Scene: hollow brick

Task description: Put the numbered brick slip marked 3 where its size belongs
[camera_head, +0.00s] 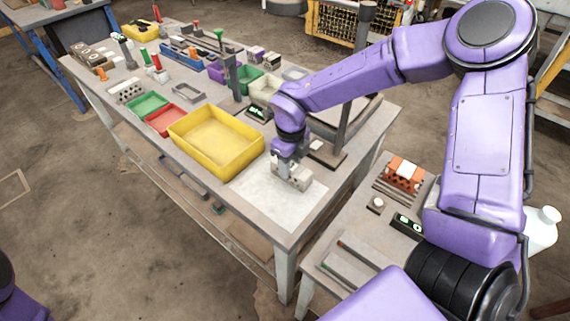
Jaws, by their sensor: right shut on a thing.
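My right gripper (292,178) is low over the white sheet (262,208) at the near right corner of the long workbench. It is shut on a small pale piece at its fingertips. The gripper hides much of this piece. I cannot read a number on it or tell whether it touches the sheet. An orange hollow brick (404,175) with a white patch on top sits on the side table at the right. No mark 3 is readable anywhere. My left gripper is not in view.
A yellow bin (215,165), a red tray (164,121) and a green tray (148,104) stand left of the sheet. A dark post (342,130) stands behind my right gripper. The side table (376,238) also holds dark bars and a small display (407,225).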

